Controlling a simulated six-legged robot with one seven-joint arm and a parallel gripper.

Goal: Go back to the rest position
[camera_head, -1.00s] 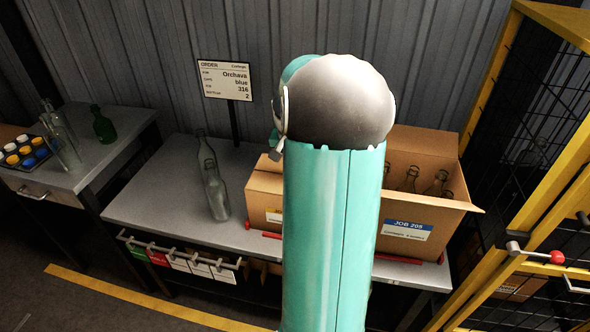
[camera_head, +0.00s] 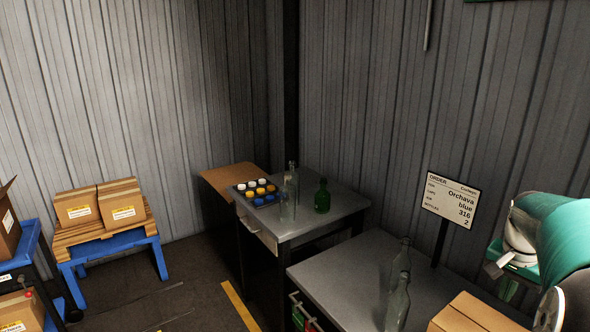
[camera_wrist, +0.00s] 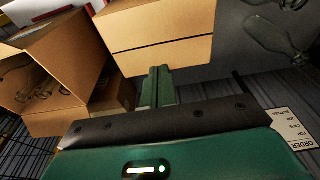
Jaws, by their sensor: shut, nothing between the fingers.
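My gripper (camera_wrist: 158,88) shows in the wrist view as two green fingers pressed together, with nothing between them. A closed cardboard box (camera_wrist: 160,33) lies beyond the fingertips; I cannot tell the exact gap. An open box with bottles (camera_wrist: 48,62) is at the left of that view. In the head view my arm is folded at the right edge, in front of the wall and above the grey bench (camera_head: 345,275). The fingers cannot be made out there.
Two clear bottles (camera_head: 398,300) and an order sign (camera_head: 452,205) stand on the bench. A second table (camera_head: 335,208) holds a cap tray (camera_head: 240,187), clear bottles and a green bottle (camera_head: 322,196). Boxes sit on a blue stand (camera_head: 115,243) at left. Floor between is clear.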

